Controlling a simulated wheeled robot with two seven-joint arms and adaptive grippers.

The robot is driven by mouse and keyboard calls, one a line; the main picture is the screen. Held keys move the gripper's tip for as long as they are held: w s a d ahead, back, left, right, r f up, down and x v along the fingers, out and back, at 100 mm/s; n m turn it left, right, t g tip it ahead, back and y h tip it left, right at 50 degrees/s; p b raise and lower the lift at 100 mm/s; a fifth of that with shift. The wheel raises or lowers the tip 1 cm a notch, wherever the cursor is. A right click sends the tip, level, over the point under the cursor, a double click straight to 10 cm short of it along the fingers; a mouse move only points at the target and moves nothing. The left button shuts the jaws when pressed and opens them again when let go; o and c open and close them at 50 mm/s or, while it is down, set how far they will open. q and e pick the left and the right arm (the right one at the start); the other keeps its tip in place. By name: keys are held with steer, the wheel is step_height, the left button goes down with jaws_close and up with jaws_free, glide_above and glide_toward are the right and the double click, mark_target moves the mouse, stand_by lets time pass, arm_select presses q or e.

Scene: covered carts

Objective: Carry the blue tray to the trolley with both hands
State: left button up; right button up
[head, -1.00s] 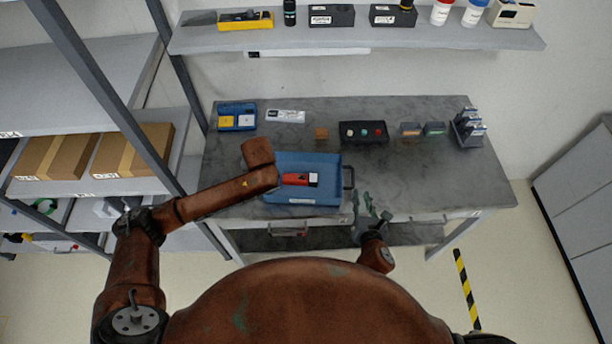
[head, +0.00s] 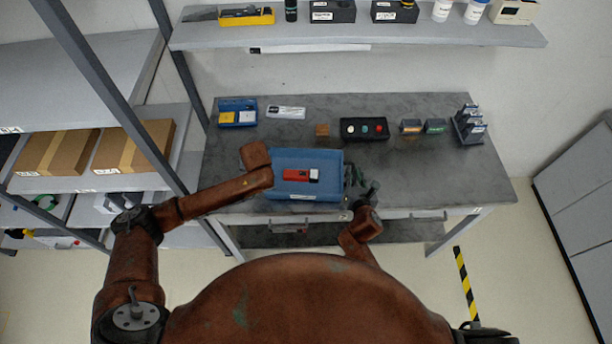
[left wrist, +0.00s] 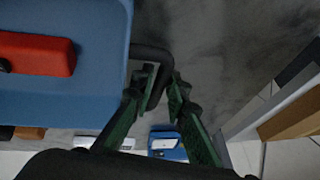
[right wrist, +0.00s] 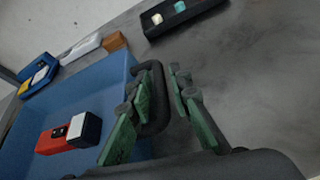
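The blue tray (head: 330,160) lies flat on the grey bench, with a red item (head: 300,174) with a white end inside it. My right gripper (head: 362,188) is at the tray's right end. In the right wrist view its green fingers (right wrist: 160,76) stand apart on either side of the black handle (right wrist: 163,105). In the left wrist view my left gripper (left wrist: 162,82) also has its fingers apart around the other black handle (left wrist: 155,52). In the head view my left arm hides that handle and gripper. I cannot make out a trolley.
The grey bench (head: 430,170) also holds a small blue bin (head: 238,104), an orange-brown block (head: 322,130), a black button box (head: 364,138) and small bins. A rack with cardboard boxes (head: 130,145) stands left. Floor at right is open by a striped line (head: 465,285).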

steer(key=shift+w+f, duration=0.1)
steer(key=shift+w, duration=0.2)
steer(key=shift+c, duration=0.3)
jaws_close()
stand_by(0.3)
